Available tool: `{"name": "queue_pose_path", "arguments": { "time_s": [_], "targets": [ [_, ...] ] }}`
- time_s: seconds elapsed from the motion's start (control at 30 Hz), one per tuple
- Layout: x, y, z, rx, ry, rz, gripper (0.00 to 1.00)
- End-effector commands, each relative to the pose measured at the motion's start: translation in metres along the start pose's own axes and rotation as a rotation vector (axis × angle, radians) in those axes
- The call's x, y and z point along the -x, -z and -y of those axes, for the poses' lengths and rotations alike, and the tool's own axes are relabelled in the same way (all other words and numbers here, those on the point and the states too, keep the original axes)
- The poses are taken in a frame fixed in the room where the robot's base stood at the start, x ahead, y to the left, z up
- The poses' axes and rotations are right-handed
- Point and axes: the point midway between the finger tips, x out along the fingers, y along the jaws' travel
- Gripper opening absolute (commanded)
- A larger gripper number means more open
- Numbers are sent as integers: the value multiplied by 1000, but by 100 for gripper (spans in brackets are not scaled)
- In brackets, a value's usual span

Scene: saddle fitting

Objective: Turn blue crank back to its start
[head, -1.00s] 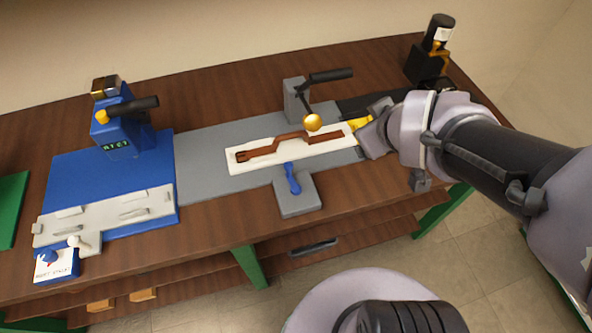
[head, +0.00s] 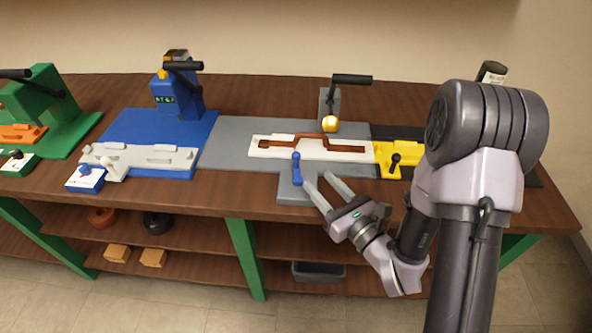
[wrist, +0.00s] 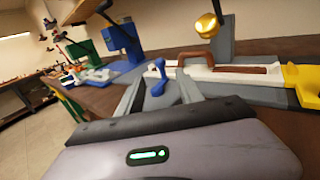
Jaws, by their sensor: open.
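The blue crank (head: 296,168) stands on the small grey block at the front of the grey fixture (head: 229,151). It also shows in the wrist view (wrist: 157,77), just beyond my fingers. My gripper (head: 324,185) is open and empty, a little to the right and front of the crank. In the wrist view the two fingers (wrist: 160,92) spread to either side of the crank's base in the picture; I cannot tell whether they touch it. A white plate (head: 259,149) with a brown slot lies on the fixture behind the crank.
A grey post with a black lever (head: 351,79) and a gold ball (head: 331,124) stands behind the plate. A yellow block (head: 391,160) with a black crank (head: 395,160) is at the right. A blue station (head: 128,127) and a green station (head: 60,115) stand left.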

Motion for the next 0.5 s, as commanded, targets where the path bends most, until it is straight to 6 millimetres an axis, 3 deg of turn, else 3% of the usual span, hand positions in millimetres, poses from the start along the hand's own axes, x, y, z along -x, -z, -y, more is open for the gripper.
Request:
{"name": "queue_pose_path", "arguments": {
  "time_s": [0.03, 0.3, 0.5],
  "targets": [
    [-13, 12, -1, 8, -6, 7, 43],
    [-86, 0, -1, -1, -2, 2, 43],
    [-112, 0, 0, -1, 0, 0, 43]
  ]
}}
